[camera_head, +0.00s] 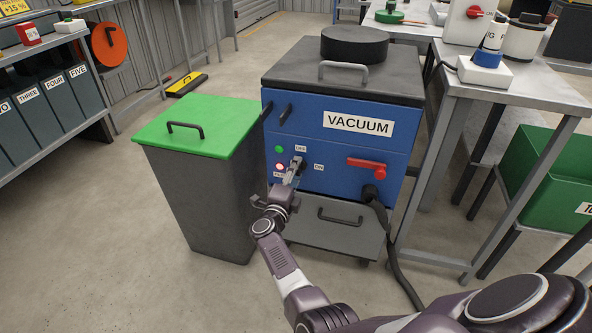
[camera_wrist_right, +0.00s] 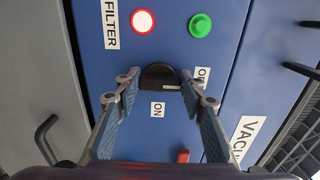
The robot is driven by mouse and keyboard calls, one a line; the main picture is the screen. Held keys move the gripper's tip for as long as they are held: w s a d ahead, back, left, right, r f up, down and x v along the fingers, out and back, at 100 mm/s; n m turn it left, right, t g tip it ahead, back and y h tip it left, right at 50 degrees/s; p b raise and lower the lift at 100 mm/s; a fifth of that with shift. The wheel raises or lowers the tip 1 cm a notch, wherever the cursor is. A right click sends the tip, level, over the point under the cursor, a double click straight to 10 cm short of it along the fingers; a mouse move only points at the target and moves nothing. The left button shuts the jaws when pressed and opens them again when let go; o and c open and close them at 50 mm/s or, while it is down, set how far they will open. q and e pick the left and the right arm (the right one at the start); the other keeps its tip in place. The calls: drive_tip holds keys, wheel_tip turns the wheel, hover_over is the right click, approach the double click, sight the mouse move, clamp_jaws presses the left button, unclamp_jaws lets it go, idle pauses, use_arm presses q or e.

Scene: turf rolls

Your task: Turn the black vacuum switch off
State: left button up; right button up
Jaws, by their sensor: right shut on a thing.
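The blue vacuum unit (camera_head: 335,150), labelled VACUUM, stands in the middle of the head view. Its black rotary switch (camera_wrist_right: 159,76) shows in the right wrist view between my right gripper's fingertips (camera_wrist_right: 158,84). My right gripper (camera_head: 293,174) is shut on the switch, one finger at each side. The ON label (camera_wrist_right: 158,109) is below the switch and the OFF label (camera_wrist_right: 203,76) is to its right. A small pale mark shows on the switch's lower right edge. In the head view my gripper mostly hides the switch. My left gripper is not in view.
A red lit lamp (camera_wrist_right: 142,21) and a green button (camera_wrist_right: 200,25) are close above the switch. A red handle (camera_head: 366,168) is on the panel's right. A green-lidded bin (camera_head: 190,180) stands left, and a steel table (camera_head: 510,85) stands right.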

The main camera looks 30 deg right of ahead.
drive_tip(key=shift+a, duration=0.1)
idle(0.3)
drive_tip(key=o, duration=1.2)
drive_tip(key=shift+c, duration=0.2)
drive_tip(key=shift+f, duration=0.1)
